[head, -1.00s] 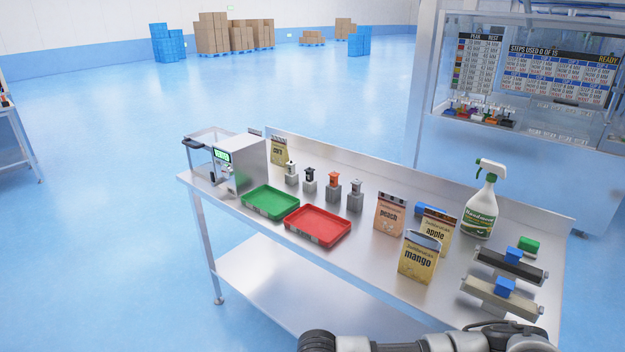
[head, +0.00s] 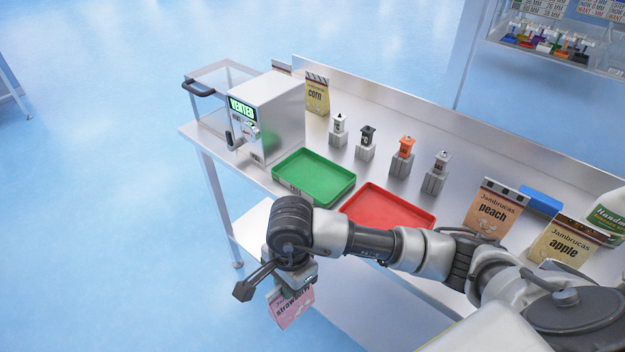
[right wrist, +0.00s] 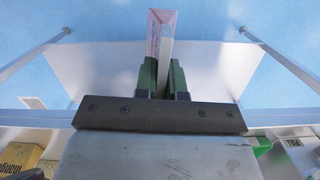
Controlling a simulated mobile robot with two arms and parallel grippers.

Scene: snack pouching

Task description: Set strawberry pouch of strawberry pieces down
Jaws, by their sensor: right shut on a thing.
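The strawberry pouch (head: 292,308) is pink with a printed label and hangs low in front of the table's front edge in the head view. My right gripper (head: 296,282) is shut on its upper part. In the right wrist view the pouch (right wrist: 154,40) shows edge-on between the two green fingers of the right gripper (right wrist: 164,80). The pouch is clear of the tabletop, over the floor side. My left gripper is not in view.
A green tray (head: 314,199) and a red tray (head: 428,217) lie on the steel table. A machine reading VENTED (head: 284,112) stands at the left.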

